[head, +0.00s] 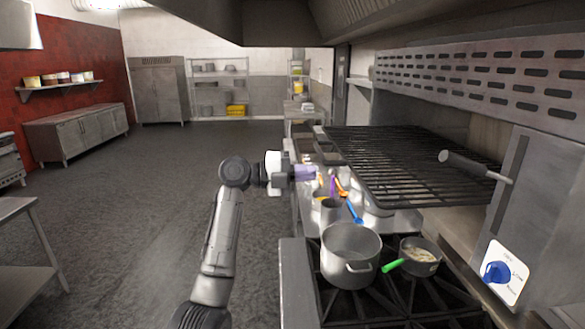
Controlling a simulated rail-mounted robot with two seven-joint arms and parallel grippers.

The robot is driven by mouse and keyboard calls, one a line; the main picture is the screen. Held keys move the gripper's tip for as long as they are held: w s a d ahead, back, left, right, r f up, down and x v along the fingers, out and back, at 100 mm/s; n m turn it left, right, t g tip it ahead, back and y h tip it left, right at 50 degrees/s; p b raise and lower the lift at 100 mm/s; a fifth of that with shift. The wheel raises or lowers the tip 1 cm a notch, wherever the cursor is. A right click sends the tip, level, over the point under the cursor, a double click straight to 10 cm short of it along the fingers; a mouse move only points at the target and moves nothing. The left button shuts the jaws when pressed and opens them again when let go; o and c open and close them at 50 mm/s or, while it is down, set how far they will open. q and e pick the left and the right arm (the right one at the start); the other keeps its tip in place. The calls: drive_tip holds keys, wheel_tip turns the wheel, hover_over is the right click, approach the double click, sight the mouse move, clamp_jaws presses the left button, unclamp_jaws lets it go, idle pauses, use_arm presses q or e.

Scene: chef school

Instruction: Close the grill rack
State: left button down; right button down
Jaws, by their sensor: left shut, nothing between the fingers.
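The grill rack (405,168) is a black wire grate on the right. It juts out from the steel grill housing (490,72), over the counter. A dark handle (465,163) on a slotted side panel stands at its right end. My left gripper (328,160) is shut and empty, at the left edge of the rack near its far front corner. I cannot tell whether it touches the rack. My right gripper is not in view.
Below the rack are a large steel pot (350,256), a small pan (419,257) with a green handle, and containers of coloured utensils (328,208). A stove with black grates (385,305) is in front. The floor (150,215) to the left is clear.

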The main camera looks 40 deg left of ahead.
sight(352, 170)
use_arm(q)
drive_tip(key=p+x, duration=0.2)
drive_tip(key=x, duration=0.5)
drive_tip(key=shift+a+r, duration=0.1)
drive_tip(key=shift+r, duration=0.05)
drive_tip(key=shift+p+x, duration=0.4)
drive_tip(key=shift+x, duration=0.4)
